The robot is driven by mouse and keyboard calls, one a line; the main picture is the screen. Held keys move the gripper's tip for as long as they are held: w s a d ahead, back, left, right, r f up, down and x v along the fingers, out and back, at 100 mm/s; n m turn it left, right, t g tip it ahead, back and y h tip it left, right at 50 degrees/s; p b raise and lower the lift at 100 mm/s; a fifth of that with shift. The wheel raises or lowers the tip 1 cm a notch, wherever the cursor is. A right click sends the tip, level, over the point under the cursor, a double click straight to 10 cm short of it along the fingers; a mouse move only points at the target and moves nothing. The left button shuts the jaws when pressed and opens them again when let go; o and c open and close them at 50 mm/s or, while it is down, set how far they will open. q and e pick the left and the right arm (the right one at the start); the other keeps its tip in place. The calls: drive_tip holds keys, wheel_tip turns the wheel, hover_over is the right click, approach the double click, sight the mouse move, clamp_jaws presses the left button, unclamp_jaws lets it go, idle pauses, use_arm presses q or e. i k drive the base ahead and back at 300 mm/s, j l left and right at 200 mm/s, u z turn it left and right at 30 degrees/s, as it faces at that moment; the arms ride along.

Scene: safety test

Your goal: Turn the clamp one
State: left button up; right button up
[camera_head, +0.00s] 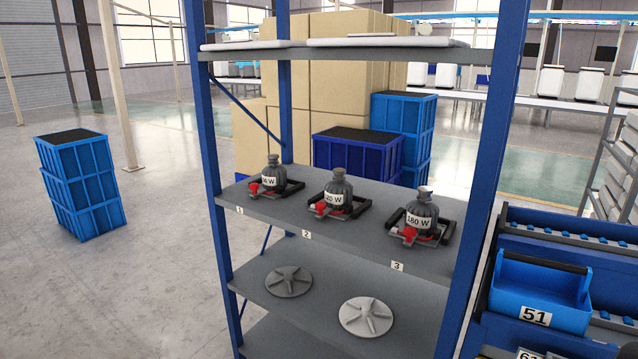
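Three dark grey, bottle-shaped units stand upright on the upper grey shelf, each in a dark frame with a red clamp part at its front. The left unit (273,174) is above the label 1 (240,211), and its red clamp (254,189) is at its lower left. The middle unit (338,192), marked with a W rating, has a red clamp (321,209) and is by label 2. The right unit (421,215), marked 180 W, has a red clamp (409,234) and is by label 3.
A blue rack post (208,160) stands left of the units, another (487,180) right. A top shelf (340,54) overhangs them. Two finned discs (288,282) (366,317) lie on the lower shelf. A blue bin marked 51 (540,290) is right.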

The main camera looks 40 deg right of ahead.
sight(254, 186)
drive_tip(key=i+j+z, duration=0.2)
drive_tip(key=i+z, duration=0.2)
drive_tip(key=i+j+z, duration=0.25)
drive_tip(key=z, duration=0.2)
drive_tip(key=i+j+z, duration=0.2)
drive_tip(key=j+z, duration=0.2)
drive_tip(key=i+j+z, duration=0.2)
drive_tip(key=j+z, duration=0.2)
drive_tip(key=i+j+z, duration=0.1)
drive_tip(key=j+z, duration=0.25)
drive_tip(key=j, duration=0.3)
drive_tip(key=j+z, duration=0.3)
drive_tip(key=j, duration=0.35)
drive_tip(key=i, duration=0.05)
